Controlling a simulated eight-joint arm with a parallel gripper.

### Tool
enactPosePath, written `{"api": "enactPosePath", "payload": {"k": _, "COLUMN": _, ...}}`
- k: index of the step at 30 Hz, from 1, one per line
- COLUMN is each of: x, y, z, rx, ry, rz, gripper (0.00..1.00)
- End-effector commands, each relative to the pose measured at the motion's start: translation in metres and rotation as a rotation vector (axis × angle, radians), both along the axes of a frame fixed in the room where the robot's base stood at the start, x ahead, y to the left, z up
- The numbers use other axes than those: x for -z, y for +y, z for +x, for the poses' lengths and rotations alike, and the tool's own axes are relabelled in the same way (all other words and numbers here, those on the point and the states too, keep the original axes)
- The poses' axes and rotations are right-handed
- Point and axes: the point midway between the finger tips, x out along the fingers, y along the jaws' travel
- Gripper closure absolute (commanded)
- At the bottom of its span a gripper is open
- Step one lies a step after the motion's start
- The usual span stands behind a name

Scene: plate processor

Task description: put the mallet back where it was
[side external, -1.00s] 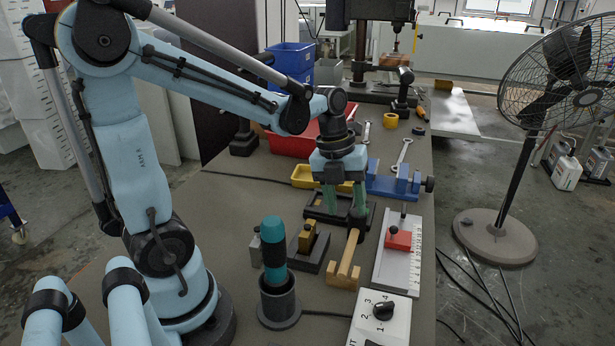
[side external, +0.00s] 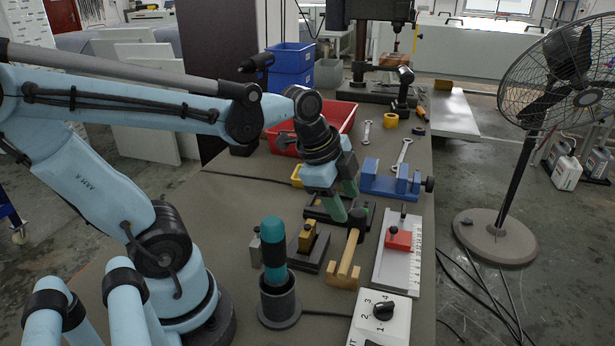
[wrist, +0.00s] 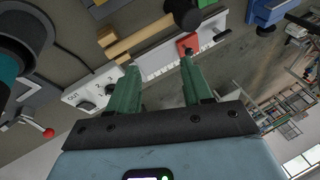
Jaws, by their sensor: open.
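The mallet has a wooden handle (side external: 349,251) and a dark head (side external: 357,219). It lies on the bench with its handle over a notched wooden rest (side external: 343,276) and its head toward the back. In the wrist view the handle (wrist: 146,36) and the dark head (wrist: 184,14) show at the top, beyond the fingertips. My gripper (side external: 348,214) is open, tilted, and close behind the mallet head in the side view. In the wrist view nothing sits between its green fingers (wrist: 160,68). Whether a finger touches the head cannot be told.
A teal-handled tool (side external: 273,243) stands in a dark cup left of the mallet. A dark block with a yellow piece (side external: 307,236) lies between. Right are a ruled fixture with a red slider (side external: 398,239) and a dial box (side external: 381,314). A blue vise (side external: 390,181) stands behind.

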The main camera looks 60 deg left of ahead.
Motion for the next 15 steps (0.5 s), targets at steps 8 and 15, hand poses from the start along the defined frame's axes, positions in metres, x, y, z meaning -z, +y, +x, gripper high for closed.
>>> {"api": "enactPosePath", "payload": {"k": 8, "x": 0.000, "y": -0.012, "z": -0.010, "rx": -0.556, "ry": -0.119, "rz": -0.254, "gripper": 0.50}}
{"api": "enactPosePath", "payload": {"k": 15, "x": -0.001, "y": -0.018, "z": -0.013, "rx": -0.829, "ry": -0.176, "rz": -0.426, "gripper": 0.50}}
